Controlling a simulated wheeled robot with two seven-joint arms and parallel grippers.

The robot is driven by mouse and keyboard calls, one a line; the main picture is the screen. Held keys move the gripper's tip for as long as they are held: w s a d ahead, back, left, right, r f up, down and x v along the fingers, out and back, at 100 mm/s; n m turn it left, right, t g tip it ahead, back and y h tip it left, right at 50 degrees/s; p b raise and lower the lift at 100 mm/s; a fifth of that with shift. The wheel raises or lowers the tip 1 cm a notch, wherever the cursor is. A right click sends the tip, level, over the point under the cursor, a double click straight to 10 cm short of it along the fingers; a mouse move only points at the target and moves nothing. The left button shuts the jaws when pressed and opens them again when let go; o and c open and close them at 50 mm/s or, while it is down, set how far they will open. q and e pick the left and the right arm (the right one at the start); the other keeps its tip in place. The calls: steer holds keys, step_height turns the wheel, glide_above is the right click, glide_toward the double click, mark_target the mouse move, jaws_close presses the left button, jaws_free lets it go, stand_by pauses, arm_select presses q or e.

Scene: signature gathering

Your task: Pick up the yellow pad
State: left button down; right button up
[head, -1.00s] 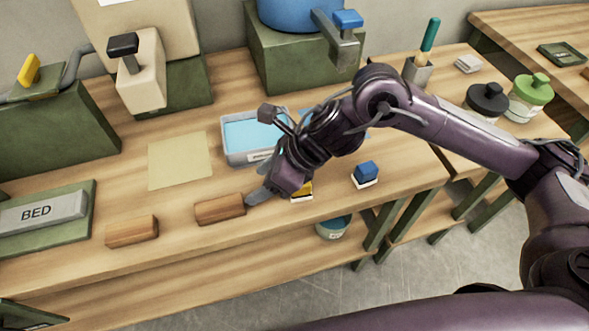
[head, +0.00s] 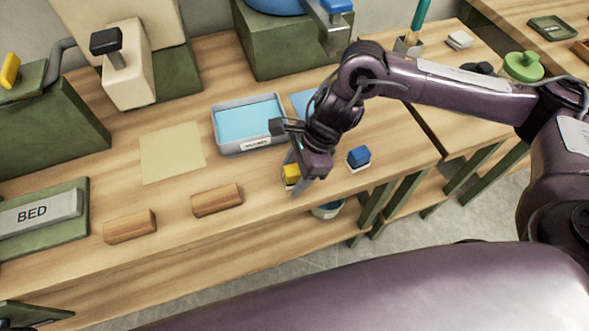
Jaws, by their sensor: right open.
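The yellow pad (head: 291,172) is a small block with a yellow top and a pale base, near the front edge of the wooden bench. My right gripper (head: 297,174) is open, pointing down at the pad. Its fingers are close around or beside the pad and partly hide it; I cannot tell whether they touch it. My left gripper is not in view.
A blue pad (head: 358,157) sits just to the right of the gripper. A grey tray with blue content (head: 214,131) stands behind it. Two wooden blocks (head: 217,199) (head: 129,226) lie to the left, and a tan sheet (head: 172,152) lies flat behind them.

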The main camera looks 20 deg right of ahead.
mark_target(294, 169)
steer(key=shift+f, duration=0.15)
steer(key=c, duration=1.1)
steer(key=shift+o, duration=0.2)
steer(key=shift+w+a+r, duration=0.1)
steer(key=shift+r, duration=0.65)
step_height(294, 169, up, 8)
steer(key=shift+r+b, duration=0.1)
steer(key=shift+b, duration=0.6)
step_height(294, 169, up, 10)
steer(key=p, duration=0.1)
steer(key=shift+r+p, duration=0.2)
steer(key=shift+p, duration=0.1)
